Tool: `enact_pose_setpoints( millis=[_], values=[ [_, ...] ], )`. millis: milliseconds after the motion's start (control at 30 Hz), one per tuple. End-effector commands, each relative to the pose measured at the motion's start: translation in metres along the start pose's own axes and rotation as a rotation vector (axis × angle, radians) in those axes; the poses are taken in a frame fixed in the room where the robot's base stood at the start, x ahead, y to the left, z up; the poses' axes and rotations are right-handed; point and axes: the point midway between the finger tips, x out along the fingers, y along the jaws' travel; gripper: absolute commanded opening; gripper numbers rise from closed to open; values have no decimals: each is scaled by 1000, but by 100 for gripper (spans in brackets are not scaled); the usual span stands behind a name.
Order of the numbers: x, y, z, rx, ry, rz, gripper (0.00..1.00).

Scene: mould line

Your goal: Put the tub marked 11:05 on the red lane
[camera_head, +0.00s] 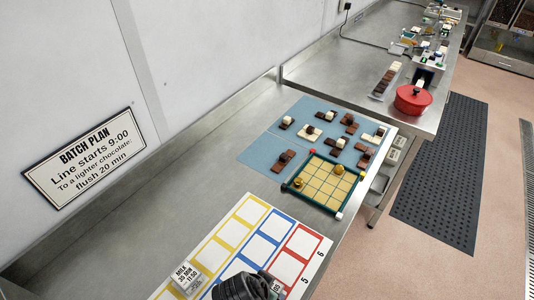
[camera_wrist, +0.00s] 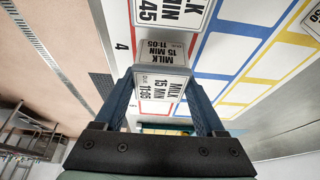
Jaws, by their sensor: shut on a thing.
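In the wrist view my gripper (camera_wrist: 163,100) is shut on a tub marked MILK 15 MIN 11:05 (camera_wrist: 162,52), with a finger on each side. In the head view my dark gripper (camera_head: 242,287) is at the bottom edge, with part of a white label (camera_head: 277,287) beside it. The lane board (camera_head: 318,240) has yellow, blue and red outlined lanes. The red lane (camera_head: 303,241) is on the right there, and its outline (camera_wrist: 193,48) runs close to the held tub in the wrist view. I cannot tell whether the tub touches the board.
A tub ending in :45 (camera_wrist: 170,14) stands close beyond the held tub. A tub marked 11:50 (camera_head: 186,277) stands on the yellow lane. A green-framed game board (camera_head: 325,184) and a blue mat (camera_head: 262,152) lie beyond. Squares near 5 and 6 look empty.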

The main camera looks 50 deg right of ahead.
Motion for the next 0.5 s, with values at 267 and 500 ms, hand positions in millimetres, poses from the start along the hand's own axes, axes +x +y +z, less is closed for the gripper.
enact_pose_setpoints(
  millis=[267,500],
  values=[
    [12,0,5,1,1,-2,10],
    [16,0,6,0,1,-2,10]
  ],
)
